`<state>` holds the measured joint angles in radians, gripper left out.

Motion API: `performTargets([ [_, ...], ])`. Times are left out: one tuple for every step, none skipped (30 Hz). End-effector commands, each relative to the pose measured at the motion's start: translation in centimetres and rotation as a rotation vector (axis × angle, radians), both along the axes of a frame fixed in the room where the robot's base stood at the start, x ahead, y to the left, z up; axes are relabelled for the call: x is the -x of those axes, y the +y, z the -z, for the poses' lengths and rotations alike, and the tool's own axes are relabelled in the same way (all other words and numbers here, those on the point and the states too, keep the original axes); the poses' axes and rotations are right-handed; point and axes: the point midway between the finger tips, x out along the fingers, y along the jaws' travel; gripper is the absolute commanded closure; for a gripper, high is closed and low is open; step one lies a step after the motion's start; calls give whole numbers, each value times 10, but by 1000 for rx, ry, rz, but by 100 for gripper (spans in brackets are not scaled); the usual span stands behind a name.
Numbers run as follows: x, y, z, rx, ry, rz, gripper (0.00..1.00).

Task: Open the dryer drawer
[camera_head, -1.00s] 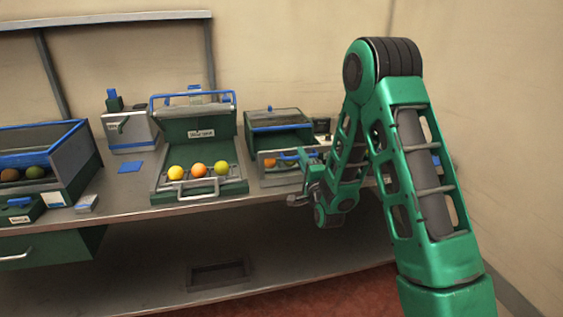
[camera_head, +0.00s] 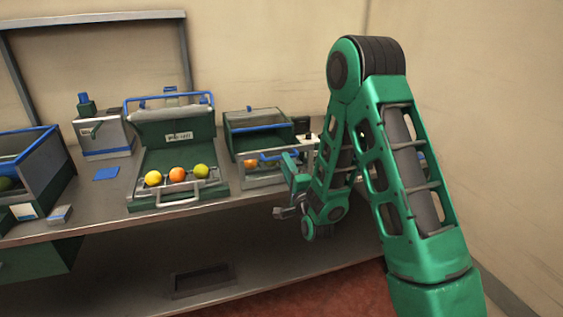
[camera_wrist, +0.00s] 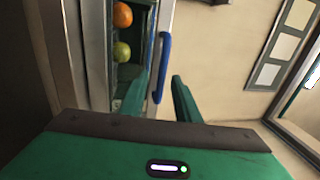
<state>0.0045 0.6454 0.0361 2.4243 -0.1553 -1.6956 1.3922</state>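The dryer is a green and grey box (camera_head: 258,122) with a blue bar on top, right of centre on the bench in the head view. At its front is the grey drawer (camera_head: 264,181) with a blue handle (camera_head: 278,158). An orange fruit (camera_wrist: 122,15) and a green one (camera_wrist: 121,52) show behind the drawer front in the wrist view. I cannot tell how far out the drawer is. My gripper (camera_wrist: 159,76) is open, its fingers on either side of the blue handle (camera_wrist: 164,50). Contact is not clear. In the head view my arm partly covers the dryer.
Left of the dryer stands an open green case (camera_head: 177,130) with several fruits on its tray. A grey machine (camera_head: 105,138) and blue-rimmed bin (camera_head: 40,165) stand farther left. A wall closes the right side. The lower shelf holds a dark tray (camera_head: 203,280).

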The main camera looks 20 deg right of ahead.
Motion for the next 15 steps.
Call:
performTargets([
  [11, 0, 3, 2, 4, -1, 71],
  [16, 0, 4, 2, 4, -1, 71],
  [24, 0, 6, 2, 5, 0, 71],
  [29, 0, 7, 2, 4, 0, 71],
  [34, 0, 8, 1, 5, 0, 71],
  [40, 0, 9, 1, 5, 0, 71],
  [44, -1, 10, 1, 5, 0, 71],
  [48, -1, 12, 1, 6, 1, 71],
  [52, -1, 12, 2, 5, 1, 71],
  [55, -1, 13, 2, 5, 1, 71],
  [58, -1, 13, 2, 5, 1, 71],
  [61, -1, 13, 3, 4, 2, 71],
  [62, -1, 14, 3, 3, 3, 71],
  [63, -2, 14, 3, 3, 3, 71],
  [64, -2, 14, 3, 3, 3, 71],
])
